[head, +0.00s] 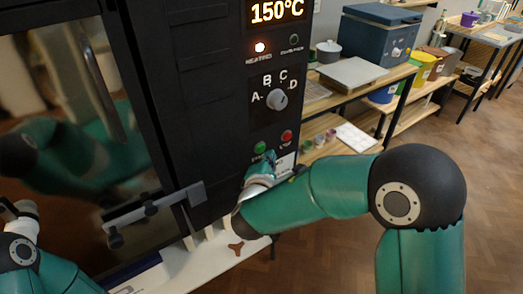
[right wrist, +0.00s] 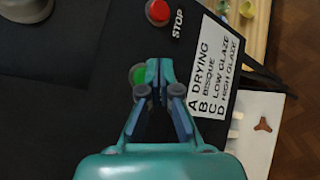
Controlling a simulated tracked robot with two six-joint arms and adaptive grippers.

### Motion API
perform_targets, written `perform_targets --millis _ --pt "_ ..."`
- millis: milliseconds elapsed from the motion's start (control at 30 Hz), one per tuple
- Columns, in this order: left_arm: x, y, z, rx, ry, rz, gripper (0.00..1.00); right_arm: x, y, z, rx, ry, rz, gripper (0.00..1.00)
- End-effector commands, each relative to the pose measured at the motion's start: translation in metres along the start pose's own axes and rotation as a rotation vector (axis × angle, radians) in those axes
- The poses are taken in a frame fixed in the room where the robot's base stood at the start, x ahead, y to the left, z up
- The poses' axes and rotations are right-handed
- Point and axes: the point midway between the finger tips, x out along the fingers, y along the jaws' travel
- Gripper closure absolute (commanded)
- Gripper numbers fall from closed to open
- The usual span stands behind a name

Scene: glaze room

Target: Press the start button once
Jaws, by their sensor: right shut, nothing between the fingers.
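The green start button (head: 260,147) is on the black kiln panel, left of the red stop button (head: 287,135). In the right wrist view, the green button (right wrist: 138,75) is partly hidden by my gripper's finger, and the red button (right wrist: 158,12) is clear. My right gripper (head: 272,158) is shut and empty, its tips just below and right of the green button in the head view. In the right wrist view, its tips (right wrist: 159,66) overlap the button's edge; contact cannot be told. Part of my left arm shows at lower left, but its gripper is not visible.
Above are a selector knob (head: 277,99), a lit heating lamp (head: 260,47) and a 150°C display (head: 277,11). A white program label (right wrist: 215,80) lies beside the gripper. The glass kiln door (head: 75,100) is at left. Shelving with a blue box (head: 375,42) stands at right.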

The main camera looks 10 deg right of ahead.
Motion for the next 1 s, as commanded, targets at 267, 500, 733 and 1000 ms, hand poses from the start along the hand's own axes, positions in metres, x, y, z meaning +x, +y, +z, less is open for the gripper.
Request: perform_targets --millis 267,500,733,1000 --pt "0.018 -0.007 0.000 0.000 0.000 0.000 1.00 -0.018 -0.016 0.013 0.001 -0.001 0.002 1.00" --pt "0.026 -0.009 0.000 0.000 0.000 0.000 1.00 -0.031 -0.024 0.022 0.001 0.000 0.001 1.00" --pt "0.025 -0.009 0.000 0.000 0.000 0.000 1.00 -0.032 -0.024 0.023 0.000 0.000 0.000 1.00" --pt "0.025 -0.009 0.000 0.000 0.000 0.000 1.00 -0.032 -0.024 0.023 0.000 0.000 0.000 1.00"
